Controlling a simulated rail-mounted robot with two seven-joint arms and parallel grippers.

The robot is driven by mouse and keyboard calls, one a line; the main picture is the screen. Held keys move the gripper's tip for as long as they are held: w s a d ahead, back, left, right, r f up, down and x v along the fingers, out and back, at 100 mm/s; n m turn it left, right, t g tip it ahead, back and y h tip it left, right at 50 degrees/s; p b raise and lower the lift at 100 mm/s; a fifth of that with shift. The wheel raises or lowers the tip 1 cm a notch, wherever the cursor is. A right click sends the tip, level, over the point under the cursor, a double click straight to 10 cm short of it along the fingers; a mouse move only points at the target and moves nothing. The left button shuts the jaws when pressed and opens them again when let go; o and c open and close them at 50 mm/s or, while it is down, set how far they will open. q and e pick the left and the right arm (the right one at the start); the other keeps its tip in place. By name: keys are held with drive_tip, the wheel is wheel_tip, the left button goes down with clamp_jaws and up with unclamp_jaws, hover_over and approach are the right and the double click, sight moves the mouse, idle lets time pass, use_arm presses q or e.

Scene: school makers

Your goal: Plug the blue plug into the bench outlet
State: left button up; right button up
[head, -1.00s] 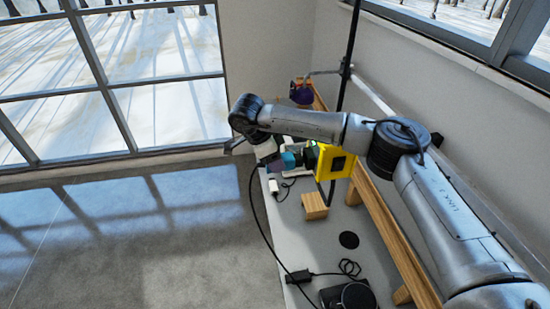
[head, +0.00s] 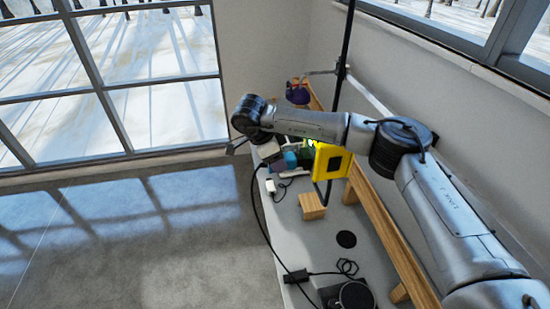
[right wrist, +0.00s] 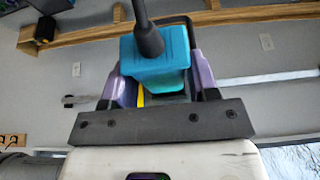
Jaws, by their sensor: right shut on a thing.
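The blue plug (head: 291,159) is in my right gripper, over the far part of the grey bench (head: 322,238). The plug's front end is hidden. My left gripper is not in view.
A wooden block (head: 312,207), a black disc (head: 346,239) and a dark device (head: 349,294) with a cable lie on the bench. A white adapter (head: 270,186) lies near its left edge. A wooden rail runs along the right, and a dark pole rises behind.

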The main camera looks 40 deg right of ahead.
drive_tip(key=shift+s+d, duration=0.25)
drive_tip(key=shift+d, duration=0.25)
drive_tip(key=o, duration=0.7)
drive_tip(key=shift+c, duration=0.2)
drive_tip(key=o, duration=0.4)
drive_tip(key=shift+o, duration=0.2)
drive_tip(key=shift+w+a+r, duration=0.1)
drive_tip(key=shift+a+r, duration=0.05)
drive_tip(key=shift+r, duration=0.1)
drive_tip(key=b+v, duration=0.1)
drive_tip(key=v, duration=1.2)
drive_tip(key=shift+r, duration=0.15)
